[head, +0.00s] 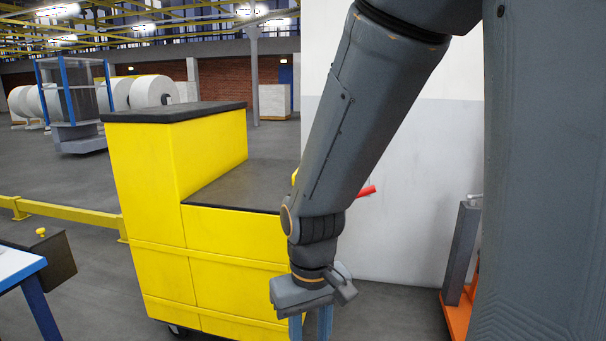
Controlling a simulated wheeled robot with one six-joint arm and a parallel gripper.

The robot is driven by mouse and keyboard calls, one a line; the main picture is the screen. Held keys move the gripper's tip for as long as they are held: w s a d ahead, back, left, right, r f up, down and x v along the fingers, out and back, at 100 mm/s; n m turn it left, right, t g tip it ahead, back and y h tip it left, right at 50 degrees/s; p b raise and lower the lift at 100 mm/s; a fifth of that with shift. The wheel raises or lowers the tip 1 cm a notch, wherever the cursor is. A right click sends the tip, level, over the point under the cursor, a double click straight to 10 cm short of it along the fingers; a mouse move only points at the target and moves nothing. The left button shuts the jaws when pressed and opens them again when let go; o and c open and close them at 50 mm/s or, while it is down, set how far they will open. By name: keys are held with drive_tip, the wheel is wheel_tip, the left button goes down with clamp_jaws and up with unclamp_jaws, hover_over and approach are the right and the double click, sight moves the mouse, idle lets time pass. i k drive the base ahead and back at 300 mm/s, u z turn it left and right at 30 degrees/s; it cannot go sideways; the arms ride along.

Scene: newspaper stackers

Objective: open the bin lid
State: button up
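My gripper (311,329) points down at the bottom of the head view, in front of the right side of the yellow cart. Its two blue-grey fingers stand apart with nothing visible between them; their tips are cut off by the lower edge. A dark box (58,268) with a yellow knob (41,232) on top stands at the far left, well apart from my gripper. It may be the bin with its lid down, but I cannot tell for sure. No other bin lid is clearly in view.
The yellow wheeled cart (150,190) with dark tops fills the centre-left. A table with blue edging (25,270) is at lower left, before a yellow rail (70,213). A white wall (420,200) and an orange-based stand (458,312) are at right. Paper rolls (150,91) lie far back.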

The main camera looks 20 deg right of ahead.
sight(261, 184)
drive_tip(key=k, duration=0.85)
drive_tip(key=z, duration=0.85)
drive_tip(key=i, duration=0.85)
drive_tip(key=z, duration=0.45)
drive_tip(key=i, duration=0.8)
drive_tip(key=u, duration=0.8)
drive_tip(key=i, duration=0.65)
drive_tip(key=u, duration=0.5)
